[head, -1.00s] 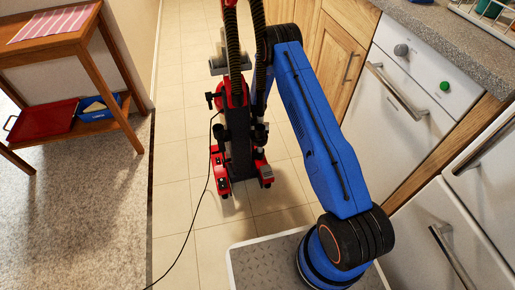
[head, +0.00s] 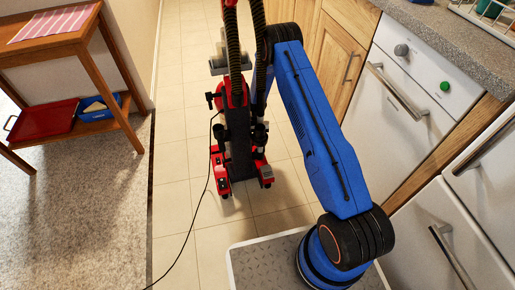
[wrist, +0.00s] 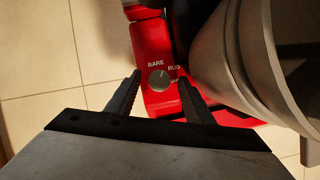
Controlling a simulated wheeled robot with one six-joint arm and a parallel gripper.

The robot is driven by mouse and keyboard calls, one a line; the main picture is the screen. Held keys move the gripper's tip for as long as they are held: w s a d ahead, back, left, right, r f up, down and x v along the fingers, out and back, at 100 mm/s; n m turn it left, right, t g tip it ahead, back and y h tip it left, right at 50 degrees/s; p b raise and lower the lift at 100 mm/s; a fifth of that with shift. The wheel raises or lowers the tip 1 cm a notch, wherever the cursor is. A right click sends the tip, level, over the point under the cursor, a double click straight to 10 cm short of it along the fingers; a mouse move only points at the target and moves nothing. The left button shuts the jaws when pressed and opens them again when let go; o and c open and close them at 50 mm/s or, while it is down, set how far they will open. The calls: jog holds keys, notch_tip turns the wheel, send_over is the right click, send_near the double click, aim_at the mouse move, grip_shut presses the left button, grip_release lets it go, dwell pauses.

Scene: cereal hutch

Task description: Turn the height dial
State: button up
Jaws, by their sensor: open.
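A red upright vacuum cleaner (head: 234,95) stands on the tiled floor in the head view. In the wrist view, its red base (wrist: 153,42) carries a small round grey dial (wrist: 159,80). Printed words read BARE and RUG, and a third label is partly covered by a finger. My gripper (wrist: 160,79) is open, with one dark finger on each side of the dial. A gap shows between the dial and the left finger; I cannot tell whether either finger touches it. The dial is hidden in the head view.
A large grey rounded part (wrist: 240,60) crowds the gripper's right side in the wrist view. A wooden side table (head: 60,45) stands left. A black cord (head: 197,210) runs across the floor.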

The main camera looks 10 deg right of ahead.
jog(key=v, duration=1.6)
jog(key=shift+r, duration=0.4)
jog(key=s+d+m+t+y, duration=0.4)
jog(key=s+d+m, duration=0.2)
jog(key=m, duration=0.8)
jog(key=shift+n, duration=0.3)
jog(key=x, duration=1.7)
jog(key=shift+d+f, duration=0.25)
jog(key=shift+d, duration=0.05)
jog(key=c, duration=1)
